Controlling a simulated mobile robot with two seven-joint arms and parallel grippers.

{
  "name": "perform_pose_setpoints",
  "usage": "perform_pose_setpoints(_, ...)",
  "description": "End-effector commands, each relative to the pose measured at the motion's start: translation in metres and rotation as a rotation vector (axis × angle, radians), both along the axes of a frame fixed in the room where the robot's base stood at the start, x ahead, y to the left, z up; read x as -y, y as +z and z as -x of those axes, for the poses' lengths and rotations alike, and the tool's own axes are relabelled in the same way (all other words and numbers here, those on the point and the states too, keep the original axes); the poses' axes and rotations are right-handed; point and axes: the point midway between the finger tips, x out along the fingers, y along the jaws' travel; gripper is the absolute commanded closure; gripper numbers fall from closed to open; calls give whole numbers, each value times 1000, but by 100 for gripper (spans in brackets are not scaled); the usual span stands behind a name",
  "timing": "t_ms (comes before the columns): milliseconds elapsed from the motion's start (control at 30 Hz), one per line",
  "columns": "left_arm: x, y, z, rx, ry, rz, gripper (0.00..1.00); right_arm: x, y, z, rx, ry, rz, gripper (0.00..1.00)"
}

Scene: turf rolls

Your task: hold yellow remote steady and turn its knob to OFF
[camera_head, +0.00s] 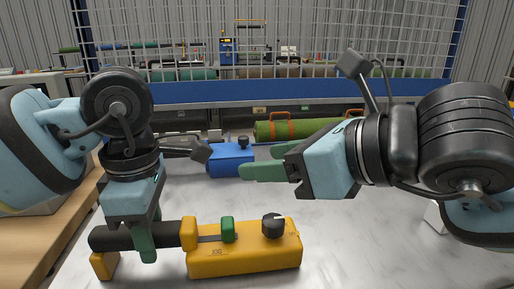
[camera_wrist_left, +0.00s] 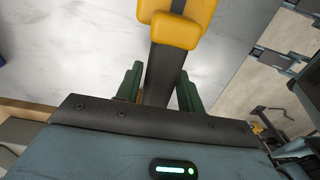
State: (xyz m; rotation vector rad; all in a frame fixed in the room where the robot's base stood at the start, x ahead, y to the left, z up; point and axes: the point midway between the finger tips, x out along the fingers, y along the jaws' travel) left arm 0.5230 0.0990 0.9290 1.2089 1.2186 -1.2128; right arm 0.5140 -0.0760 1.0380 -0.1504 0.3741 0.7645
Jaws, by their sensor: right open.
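The yellow remote (camera_head: 245,262) lies on the grey table at the front, with a black handle (camera_head: 110,238) reaching left. A green switch (camera_head: 228,229) and a black knob (camera_head: 273,227) sit on its top. The left wrist view shows the handle (camera_wrist_left: 163,75) between the fingers; the knob is not visible there. My right gripper (camera_head: 262,172) is open and empty, above and behind the knob, pointing left. The knob's pointer setting is too small to read.
A blue remote-like unit (camera_head: 231,160) with a black knob lies behind the yellow remote. A green roll with orange straps (camera_head: 300,129) lies at the back, before a mesh fence (camera_head: 290,60). The table (camera_head: 350,245) is clear to the right of the remote.

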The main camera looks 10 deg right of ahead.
Motion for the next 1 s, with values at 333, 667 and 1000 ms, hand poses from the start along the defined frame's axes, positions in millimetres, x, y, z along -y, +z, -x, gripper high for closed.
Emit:
perform_pose_setpoints(333, 0, 4, 0, 6, 1, 4, 44, 0, 0, 0, 0, 0, 0, 48)
perform_pose_setpoints(667, 1, 34, -1, 10, 1, 6, 44, 0, 0, 0, 0, 0, 0, 48)
perform_pose_setpoints(1000, 0, 98, 0, 11, 3, 4, 44, 0, 0, 0, 0, 0, 0, 48)
